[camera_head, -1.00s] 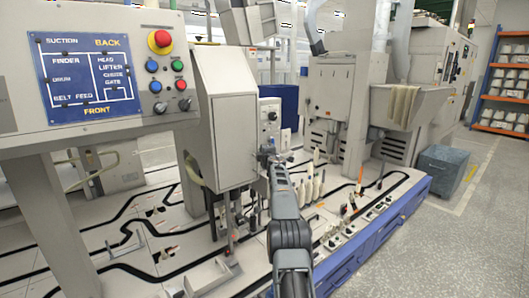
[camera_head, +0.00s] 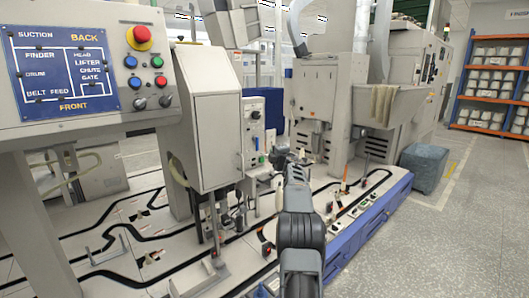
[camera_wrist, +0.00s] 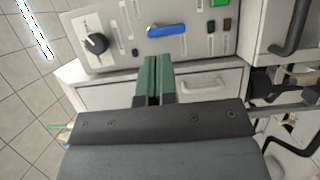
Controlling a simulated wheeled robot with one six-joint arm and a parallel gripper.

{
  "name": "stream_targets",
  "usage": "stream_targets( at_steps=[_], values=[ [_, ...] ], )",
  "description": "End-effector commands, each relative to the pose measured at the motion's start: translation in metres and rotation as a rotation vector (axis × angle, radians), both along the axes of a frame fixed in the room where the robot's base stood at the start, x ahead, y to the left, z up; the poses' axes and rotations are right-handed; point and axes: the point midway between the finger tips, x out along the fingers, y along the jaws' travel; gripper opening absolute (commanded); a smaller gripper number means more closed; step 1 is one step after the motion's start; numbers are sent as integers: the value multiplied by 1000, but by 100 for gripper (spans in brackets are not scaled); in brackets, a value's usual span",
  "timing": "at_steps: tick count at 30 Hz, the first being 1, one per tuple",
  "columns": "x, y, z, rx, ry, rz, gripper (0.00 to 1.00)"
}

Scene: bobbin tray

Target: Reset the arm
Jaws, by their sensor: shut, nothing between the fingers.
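My gripper (camera_wrist: 153,80) shows in the wrist view with its two green fingers together and nothing between them. It points at a grey control box with a black knob (camera_wrist: 96,43) and a blue handle (camera_wrist: 166,30). In the head view my arm reaches forward from the bottom middle over the machine bed. My gripper is small and hard to make out there, near the control box (camera_head: 254,120) beside the grey cabinet.
A panel with a blue diagram (camera_head: 62,68) and a red button (camera_head: 139,37) stands at the left. A grey cabinet (camera_head: 212,140) stands close left of my arm. The bed (camera_head: 110,240) has black tracks. A grey bin (camera_head: 423,167) and shelves (camera_head: 494,85) are at the right, with open floor.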

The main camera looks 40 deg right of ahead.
Motion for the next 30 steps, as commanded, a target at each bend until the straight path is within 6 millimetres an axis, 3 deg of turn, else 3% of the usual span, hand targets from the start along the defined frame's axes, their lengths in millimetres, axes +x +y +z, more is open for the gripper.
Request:
stream_targets(
  at_steps=[10,14,17,21,23,27,30],
  values=[
    [-6,-5,3,3,-2,1,0],
    [-1,14,34,56,-22,-19,0],
    [2,50,83,171,-51,-61,0],
    [-11,131,153,438,-62,-159,0],
    [-26,169,172,566,-43,-206,0],
    [-80,261,196,856,57,-320,0],
    [-131,322,198,1035,165,-400,0]
  ],
)
